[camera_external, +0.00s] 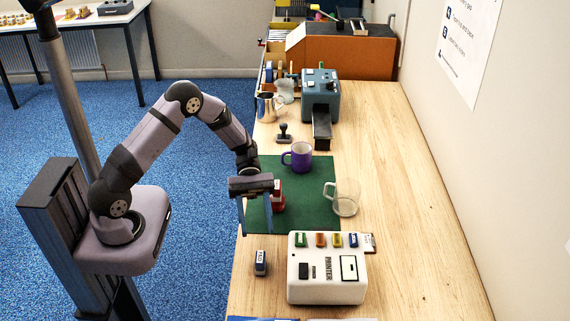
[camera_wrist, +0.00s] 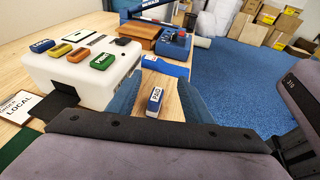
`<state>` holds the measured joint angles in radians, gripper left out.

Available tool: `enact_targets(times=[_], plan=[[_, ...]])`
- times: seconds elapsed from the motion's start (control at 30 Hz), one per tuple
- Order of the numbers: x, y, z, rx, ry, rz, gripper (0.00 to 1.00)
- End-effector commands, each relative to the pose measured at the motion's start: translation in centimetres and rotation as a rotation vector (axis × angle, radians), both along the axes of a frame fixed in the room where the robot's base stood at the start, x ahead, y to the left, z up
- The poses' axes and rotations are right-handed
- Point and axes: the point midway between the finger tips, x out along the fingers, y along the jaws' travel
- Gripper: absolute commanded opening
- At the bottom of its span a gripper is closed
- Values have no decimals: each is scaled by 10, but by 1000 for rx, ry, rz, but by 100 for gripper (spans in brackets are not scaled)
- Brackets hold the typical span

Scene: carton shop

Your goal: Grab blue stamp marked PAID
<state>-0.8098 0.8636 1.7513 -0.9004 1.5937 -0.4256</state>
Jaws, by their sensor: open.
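The blue stamp marked PAID (camera_wrist: 155,100) stands on the bare wood near the table's edge in the wrist view, beside the white printer. The same stamp (camera_external: 261,263) shows in the external view, left of the printer. My gripper (camera_external: 256,228) is open and empty above the table's left edge, by the green mat and farther back than the stamp. In the wrist view my gripper's fingers (camera_wrist: 155,98) show as blue shapes either side of the stamp, which lies beyond them.
A red object (camera_external: 278,198) sits on the green mat (camera_external: 317,220), partly behind my gripper. The table's right side is clear.

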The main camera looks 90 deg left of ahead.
Motion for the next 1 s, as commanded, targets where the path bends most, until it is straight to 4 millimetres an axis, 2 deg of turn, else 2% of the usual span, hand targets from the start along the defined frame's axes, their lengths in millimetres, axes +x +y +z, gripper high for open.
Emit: enact_targets(times=[0.33,0.73,1.0], plan=[[0,-1,-26,1,1,-3,46],[0,0,-38,3,1,-3,46],[-1,-1,-67,2,2,-3,46]])
